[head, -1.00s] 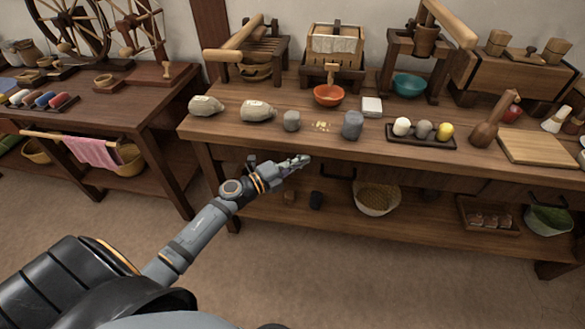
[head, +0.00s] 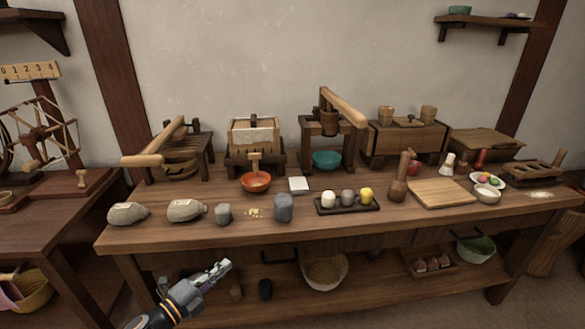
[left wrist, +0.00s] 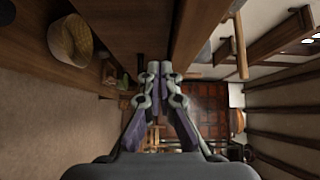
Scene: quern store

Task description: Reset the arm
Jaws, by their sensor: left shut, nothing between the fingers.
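My left gripper (head: 219,270) is in front of the long wooden table (head: 420,222), below the level of its top. Its fingers are shut with nothing between them. The left wrist view also shows the closed left gripper (left wrist: 159,70), pointing along the table's front side. My left arm comes in from the bottom left in the head view. My right gripper is not in view.
Another table (head: 60,222) is at left.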

